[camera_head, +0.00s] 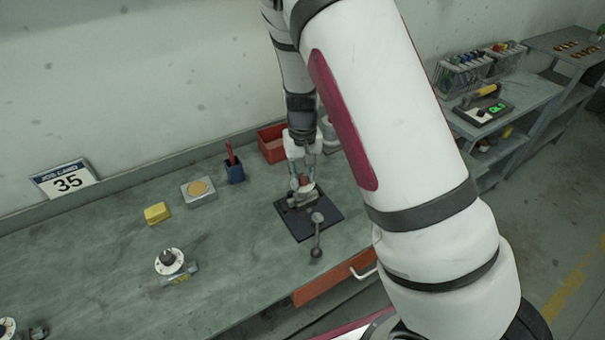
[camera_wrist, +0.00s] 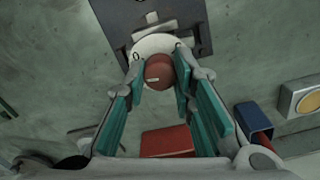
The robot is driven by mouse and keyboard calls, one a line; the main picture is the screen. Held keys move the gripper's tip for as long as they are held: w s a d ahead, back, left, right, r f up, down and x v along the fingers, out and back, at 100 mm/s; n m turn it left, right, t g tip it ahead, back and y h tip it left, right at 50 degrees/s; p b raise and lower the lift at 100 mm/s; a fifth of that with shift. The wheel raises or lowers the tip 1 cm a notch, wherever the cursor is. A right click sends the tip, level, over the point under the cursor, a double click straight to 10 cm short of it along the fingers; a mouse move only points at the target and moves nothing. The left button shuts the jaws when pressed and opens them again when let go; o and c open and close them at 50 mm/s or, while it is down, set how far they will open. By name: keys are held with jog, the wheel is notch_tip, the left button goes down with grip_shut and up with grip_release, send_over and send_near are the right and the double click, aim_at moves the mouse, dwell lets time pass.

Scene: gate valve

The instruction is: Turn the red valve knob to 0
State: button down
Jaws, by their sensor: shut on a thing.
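The red valve knob (camera_wrist: 159,72) sits on a round white dial (camera_wrist: 150,45) in the wrist view, with a small pale mark on its face. I cannot read a number at the mark. In the head view the knob (camera_head: 304,180) is a small red spot, mostly covered by my fingers. My gripper (camera_wrist: 160,82) is shut on the knob, with one teal-padded finger on each side of it. My gripper (camera_head: 303,176) also shows in the head view, pointing down at the valve. The dial and valve stand on a dark base plate (camera_head: 328,213).
A lever with a ball end (camera_head: 317,235) stands at the plate's front. A red bin (camera_head: 270,143), a blue cup (camera_head: 234,172) and a yellow block (camera_head: 157,213) are on the bench. A card reading 35 (camera_head: 68,180) leans at the wall.

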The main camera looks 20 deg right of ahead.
aim_at(303, 176)
jog(key=m, duration=0.6)
dwell(0.6)
jog(key=c, duration=1.3)
grip_release()
jog(key=shift+c, duration=0.2)
jog(key=shift+r, duration=0.1)
notch_tip(303, 176, up, 12)
